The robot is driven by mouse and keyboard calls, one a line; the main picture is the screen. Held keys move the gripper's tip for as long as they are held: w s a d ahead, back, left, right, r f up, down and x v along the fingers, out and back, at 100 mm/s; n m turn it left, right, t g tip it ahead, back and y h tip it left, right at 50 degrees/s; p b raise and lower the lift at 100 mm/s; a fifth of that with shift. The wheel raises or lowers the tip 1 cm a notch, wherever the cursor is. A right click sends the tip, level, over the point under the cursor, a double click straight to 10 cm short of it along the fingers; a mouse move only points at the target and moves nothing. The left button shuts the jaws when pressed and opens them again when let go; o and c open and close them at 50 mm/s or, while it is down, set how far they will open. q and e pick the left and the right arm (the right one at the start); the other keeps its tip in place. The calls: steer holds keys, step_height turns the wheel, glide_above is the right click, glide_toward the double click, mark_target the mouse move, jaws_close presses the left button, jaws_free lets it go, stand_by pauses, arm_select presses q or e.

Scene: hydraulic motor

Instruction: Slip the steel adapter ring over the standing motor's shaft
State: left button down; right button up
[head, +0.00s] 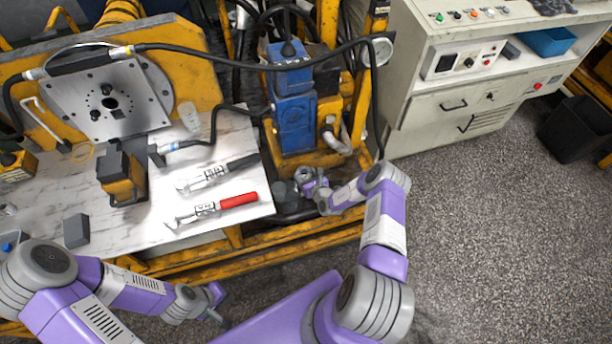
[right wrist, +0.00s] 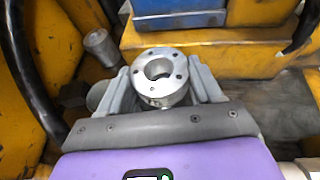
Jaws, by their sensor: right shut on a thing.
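The steel adapter ring (right wrist: 161,77) is a bright flanged ring with a wide central hole and small bolt holes around it. My right gripper (right wrist: 163,88) is shut on it, one finger on each side, with the hole facing up toward the camera. In the head view the ring (head: 304,174) and right gripper (head: 312,183) are just off the table's right end, in front of the blue unit. A bare metal cylinder (right wrist: 100,46) shows behind and left of the ring, apart from it; I cannot tell whether it is the motor's shaft. My left gripper (head: 216,304) looks open and empty, off the table's front edge.
The marble-topped table (head: 130,222) holds a red-handled wrench (head: 215,209), a black-handled wrench (head: 220,172) and a yellow-black tool (head: 122,178). The blue unit (head: 293,110) and yellow frame (head: 345,90) stand close behind the right gripper. Black hoses hang nearby.

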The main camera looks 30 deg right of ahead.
steer(key=shift+f+b, duration=1.25)
steer(key=shift+f, duration=0.45)
stand_by(0.4)
steer(key=o, duration=1.7)
steer(key=shift+s+f, duration=0.1)
step_height(320, 180, up, 8)
steer(key=p, duration=0.7)
steer(key=shift+p, duration=0.4)
